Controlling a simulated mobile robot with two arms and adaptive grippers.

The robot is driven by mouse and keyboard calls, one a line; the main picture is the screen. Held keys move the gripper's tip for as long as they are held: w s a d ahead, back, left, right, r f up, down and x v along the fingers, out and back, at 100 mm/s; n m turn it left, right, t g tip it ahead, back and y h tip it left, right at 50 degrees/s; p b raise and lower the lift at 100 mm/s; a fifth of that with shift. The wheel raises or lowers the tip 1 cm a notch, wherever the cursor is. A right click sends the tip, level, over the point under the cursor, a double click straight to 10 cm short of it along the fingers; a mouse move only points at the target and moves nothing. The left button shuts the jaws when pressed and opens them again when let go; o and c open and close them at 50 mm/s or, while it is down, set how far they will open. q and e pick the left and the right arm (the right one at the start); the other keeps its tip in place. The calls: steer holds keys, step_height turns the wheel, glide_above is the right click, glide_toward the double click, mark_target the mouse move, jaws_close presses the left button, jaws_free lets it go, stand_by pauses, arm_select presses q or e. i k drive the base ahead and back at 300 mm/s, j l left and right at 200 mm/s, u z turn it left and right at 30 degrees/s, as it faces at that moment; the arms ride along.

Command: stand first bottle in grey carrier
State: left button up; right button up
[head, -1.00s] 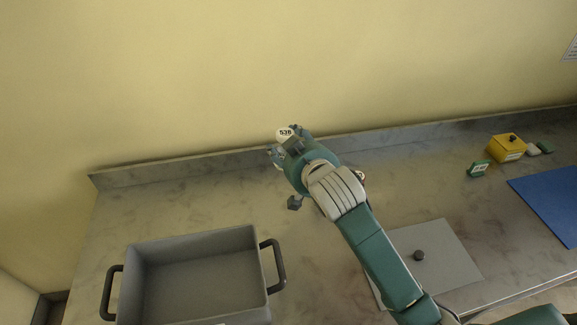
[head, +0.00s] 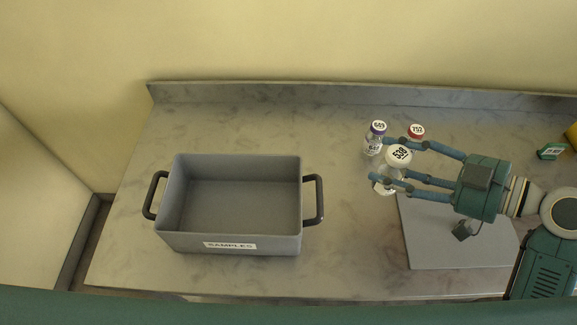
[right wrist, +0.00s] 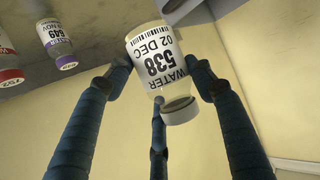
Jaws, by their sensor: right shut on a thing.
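My right gripper (head: 402,165) is shut on a white-capped bottle (head: 398,156) marked 538. In the right wrist view the bottle (right wrist: 158,65) sits between the fingers, its label reading WATER, 02 DEC. The grey carrier (head: 230,242) is an open box with black side handles and a SAMPLES label. It stands on the bench left of the held bottle, and its inside looks empty. My left gripper does not show.
A purple-capped bottle (head: 375,138) marked 649 and a red-capped bottle (head: 415,134) marked 752 stand behind the held bottle. A grey plate (head: 450,245) lies below the right gripper. A green item (head: 551,152) lies far right. The bench between carrier and bottles is clear.

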mark_target(200, 214)
steer(key=k+u, duration=0.3)
steer(key=k+j+u, duration=0.15)
steer(key=k+u, duration=0.15)
steer(key=l+u, duration=0.3)
steer(key=u, duration=0.15)
steer(key=l+u, duration=0.55)
steer(key=u, duration=0.3)
steer(key=k+l+u, duration=0.15)
steer(key=u, duration=0.3)
steer(key=k+l, duration=0.2)
steer(key=l, duration=0.15)
steer(key=k+l, duration=0.2)
steer(key=l, duration=0.2)
